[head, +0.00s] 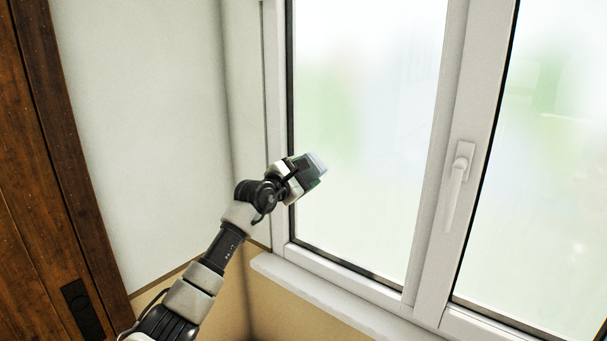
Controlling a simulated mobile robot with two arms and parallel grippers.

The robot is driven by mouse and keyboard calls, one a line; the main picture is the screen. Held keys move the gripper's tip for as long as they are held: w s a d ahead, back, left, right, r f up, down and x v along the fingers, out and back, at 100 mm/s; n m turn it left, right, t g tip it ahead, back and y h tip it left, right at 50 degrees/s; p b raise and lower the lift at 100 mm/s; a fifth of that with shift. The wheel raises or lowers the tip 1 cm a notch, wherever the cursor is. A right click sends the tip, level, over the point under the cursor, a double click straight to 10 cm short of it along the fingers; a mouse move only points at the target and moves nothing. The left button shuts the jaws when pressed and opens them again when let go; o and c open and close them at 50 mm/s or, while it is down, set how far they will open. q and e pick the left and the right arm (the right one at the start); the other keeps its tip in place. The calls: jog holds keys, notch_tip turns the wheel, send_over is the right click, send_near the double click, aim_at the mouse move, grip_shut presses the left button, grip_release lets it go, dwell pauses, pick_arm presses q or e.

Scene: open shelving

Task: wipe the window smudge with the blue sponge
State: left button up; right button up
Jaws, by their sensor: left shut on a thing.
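My left gripper (308,169) is raised at the left part of the left window pane (375,130). It is shut on a small pale blue-grey block, the sponge (318,162), whose face points toward the glass. I cannot tell whether the sponge touches the pane. The glass looks frosted, with blurred green and white patches. No distinct smudge can be told apart from these patches. My right gripper is not in view.
The white window frame has a handle (457,185) on its middle post. A white sill (320,295) runs below. A wooden door or cabinet (40,180) stands at the left, beside a pale wall (150,120). The sill looks bare.

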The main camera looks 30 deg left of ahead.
aim_at(316, 178)
pick_arm(q)
jog(key=shift+w+d, duration=0.1)
jog(key=shift+w, duration=0.85)
jog(key=shift+d+r+p, duration=0.15)
jog(key=shift+d+p, duration=0.5)
jog(key=shift+d, duration=0.25)
jog(key=shift+s+d+p, duration=0.2)
jog(key=shift+d+p, duration=0.4)
jog(key=shift+d, duration=0.5)
jog(key=shift+w, duration=0.1)
jog(key=a+b, duration=0.2)
jog(key=shift+a+f+b, duration=0.2)
jog(key=shift+a+b, duration=0.05)
jog(key=shift+b, duration=0.05)
jog(key=shift+w+a+b, duration=0.1)
jog(key=shift+a+b, duration=0.3)
jog(key=shift+a, duration=0.45)
